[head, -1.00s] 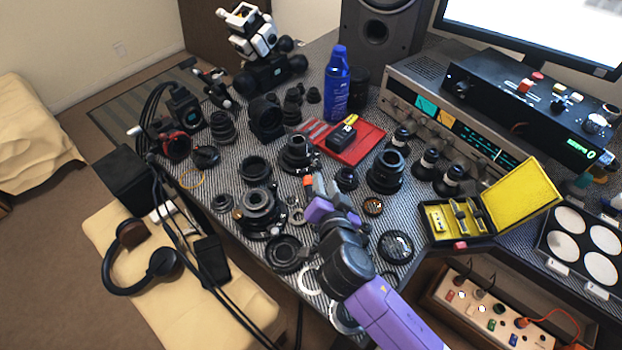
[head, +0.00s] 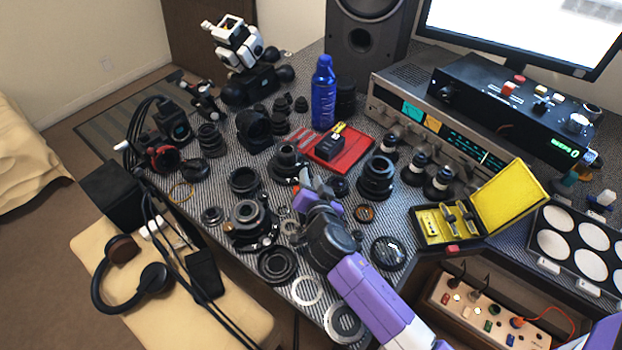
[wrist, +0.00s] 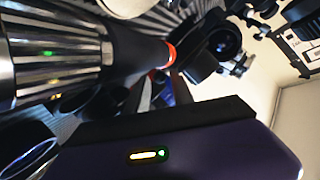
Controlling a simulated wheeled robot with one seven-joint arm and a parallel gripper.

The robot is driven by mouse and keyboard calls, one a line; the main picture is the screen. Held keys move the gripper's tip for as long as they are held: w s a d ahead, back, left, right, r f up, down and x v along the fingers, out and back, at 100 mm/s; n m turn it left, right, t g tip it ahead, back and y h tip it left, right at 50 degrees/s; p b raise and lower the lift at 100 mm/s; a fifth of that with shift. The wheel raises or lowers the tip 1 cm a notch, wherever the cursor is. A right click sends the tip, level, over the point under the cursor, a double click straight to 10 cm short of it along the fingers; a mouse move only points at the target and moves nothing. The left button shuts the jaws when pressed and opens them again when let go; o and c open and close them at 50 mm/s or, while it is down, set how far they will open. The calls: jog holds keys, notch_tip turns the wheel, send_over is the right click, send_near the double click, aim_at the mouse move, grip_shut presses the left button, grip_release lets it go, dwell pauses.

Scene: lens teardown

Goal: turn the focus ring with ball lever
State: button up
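A black lens body (head: 250,222) with stacked rings stands on the desk mat, left of my gripper. Small pale and brass parts show on its rim, but I cannot make out the ball lever clearly. My gripper (head: 306,190) is low over the mat, right of this lens and in front of another upright lens part (head: 287,160). The finger gap is unclear, and I see no clear contact with a ring.
Loose rings (head: 307,290) and a dark round part (head: 388,253) lie close to my arm. A lens barrel (head: 376,180), a red tray (head: 355,145) and an open yellow case (head: 490,205) are to the right. The mat is crowded, with little free room.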

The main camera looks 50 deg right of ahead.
jog(key=shift+c, duration=0.3)
grip_shut()
dwell(1.2)
